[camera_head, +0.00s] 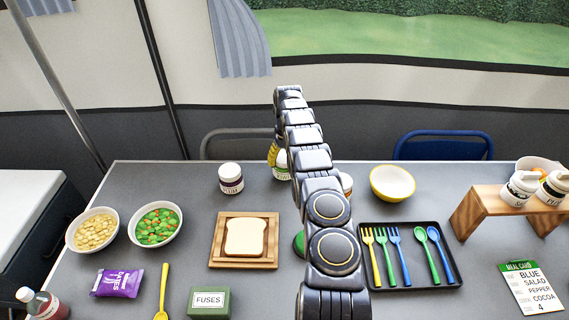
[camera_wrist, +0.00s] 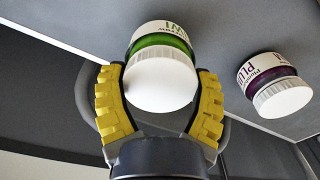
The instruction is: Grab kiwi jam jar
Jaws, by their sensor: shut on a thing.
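The kiwi jam jar (camera_wrist: 162,70) has a white lid, green contents and a white label that reads upside down in the wrist view. My gripper (camera_wrist: 158,82) has its yellow ridged fingers on either side of this jar and is shut on it. In the head view my arm hides most of the jar (camera_head: 282,168), and a bit of yellow finger (camera_head: 272,154) shows at its left. I cannot tell whether the jar is clear of the table.
A plum jar (camera_head: 231,178) stands left of the kiwi jar; the wrist view shows it at right (camera_wrist: 275,85). Another jar (camera_head: 346,184) is partly hidden right of my arm. A yellow bowl (camera_head: 392,182), cutlery tray (camera_head: 455,284) and bread board (camera_head: 244,264) stand nearby.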

